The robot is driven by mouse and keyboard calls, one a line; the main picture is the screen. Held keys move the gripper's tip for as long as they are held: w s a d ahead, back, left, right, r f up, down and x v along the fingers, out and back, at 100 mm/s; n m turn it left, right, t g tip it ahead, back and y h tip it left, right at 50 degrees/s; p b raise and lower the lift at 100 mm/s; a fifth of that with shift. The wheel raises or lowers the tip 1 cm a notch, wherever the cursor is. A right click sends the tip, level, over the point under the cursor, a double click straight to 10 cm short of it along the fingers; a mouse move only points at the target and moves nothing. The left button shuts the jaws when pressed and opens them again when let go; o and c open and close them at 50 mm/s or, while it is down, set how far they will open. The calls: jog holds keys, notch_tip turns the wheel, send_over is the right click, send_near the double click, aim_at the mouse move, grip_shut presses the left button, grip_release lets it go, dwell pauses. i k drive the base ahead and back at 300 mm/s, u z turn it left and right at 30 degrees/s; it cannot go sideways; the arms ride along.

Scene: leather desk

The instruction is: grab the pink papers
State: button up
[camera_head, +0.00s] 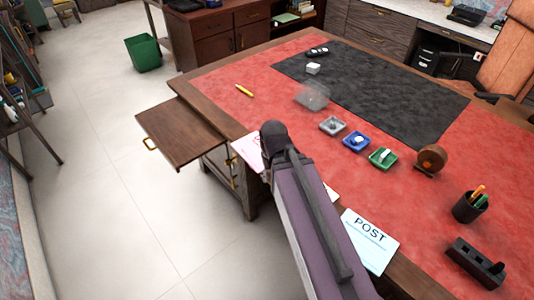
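A pale pink paper (246,148) lies at the near left edge of the red desk top, partly hidden behind my arm. A small pale pink piece (331,193) shows on the right side of my arm near the front edge; I cannot tell if it is the same sheet or another. My arm reaches up from the bottom and ends in view at a dark rounded joint beside the paper. The fingers of my gripper do not show, so I cannot tell its opening or any contact with the paper.
A pale blue POST sheet (370,240) lies right of my arm. Small grey (332,126), blue (356,142) and green (383,158) trays sit beyond. A pen cup (469,207) and dark holder (475,263) stand at right. A wooden side board (180,132) juts out left.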

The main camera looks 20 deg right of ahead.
aim_at(248, 148)
jog(key=z, duration=0.05)
jog(key=k, duration=1.8)
jog(key=u, duration=0.7)
jog(key=i, duration=1.65)
jog(key=u, duration=0.05)
